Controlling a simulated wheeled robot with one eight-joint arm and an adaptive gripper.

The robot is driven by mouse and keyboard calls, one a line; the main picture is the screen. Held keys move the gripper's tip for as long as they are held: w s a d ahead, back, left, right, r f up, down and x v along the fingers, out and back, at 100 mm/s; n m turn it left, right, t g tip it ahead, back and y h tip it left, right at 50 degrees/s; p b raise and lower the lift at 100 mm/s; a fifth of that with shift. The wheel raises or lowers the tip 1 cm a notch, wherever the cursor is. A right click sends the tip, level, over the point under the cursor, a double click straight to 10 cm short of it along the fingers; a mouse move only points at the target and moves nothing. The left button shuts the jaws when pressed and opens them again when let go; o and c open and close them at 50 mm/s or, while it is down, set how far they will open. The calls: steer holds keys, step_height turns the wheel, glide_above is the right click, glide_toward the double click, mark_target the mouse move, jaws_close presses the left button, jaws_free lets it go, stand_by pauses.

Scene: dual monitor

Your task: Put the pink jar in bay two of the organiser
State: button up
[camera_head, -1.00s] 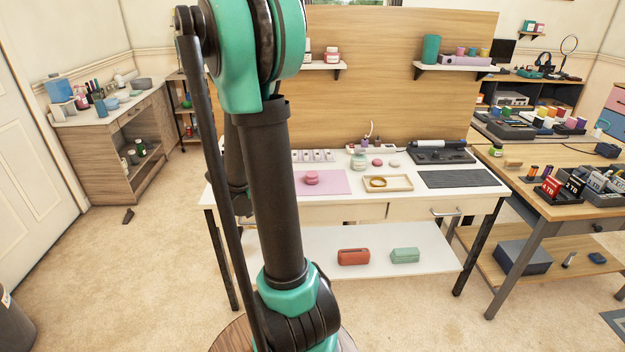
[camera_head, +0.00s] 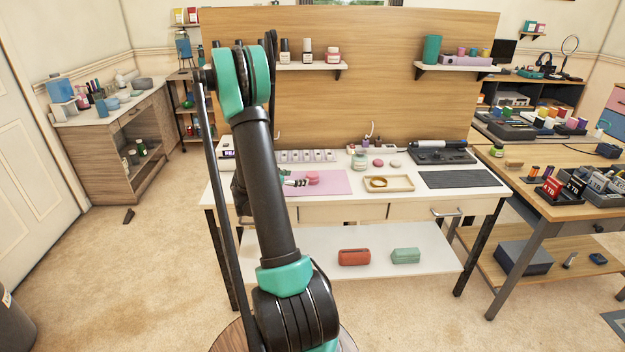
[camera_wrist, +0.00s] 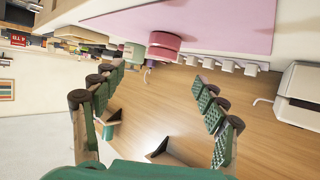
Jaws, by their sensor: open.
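A squat pink jar (camera_head: 313,177) sits on the pink mat (camera_head: 335,188) on the white workbench. It also shows in the wrist view (camera_wrist: 164,44), near the top, beyond my fingertips. My gripper (camera_head: 298,182) is just left of the jar in the head view, partly hidden by my arm. In the wrist view my gripper (camera_wrist: 158,77) is open with nothing between its fingers. A low row of pale bays, seemingly the organiser (camera_head: 307,156), stands behind the mat. Its white edge shows in the wrist view (camera_wrist: 228,67). Bay numbers are too small to read.
A wooden tray (camera_head: 401,184) with a yellow ring lies right of the mat. A glass jar (camera_head: 359,161) and a small pink round item (camera_head: 378,163) stand behind it. A dark mat (camera_head: 458,179) lies farther right. The wooden back panel (camera_head: 400,105) rises behind the bench.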

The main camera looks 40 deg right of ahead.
mark_target(311, 174)
steer(key=x, duration=0.6)
steer(key=shift+d, duration=0.1)
steer(key=shift+w+x, duration=0.15)
steer(key=shift+x, duration=1.2)
steer(key=shift+w+x, duration=0.15)
steer(key=shift+x, duration=1.2)
steer(key=shift+r, duration=0.15)
steer(key=c, duration=1.4)
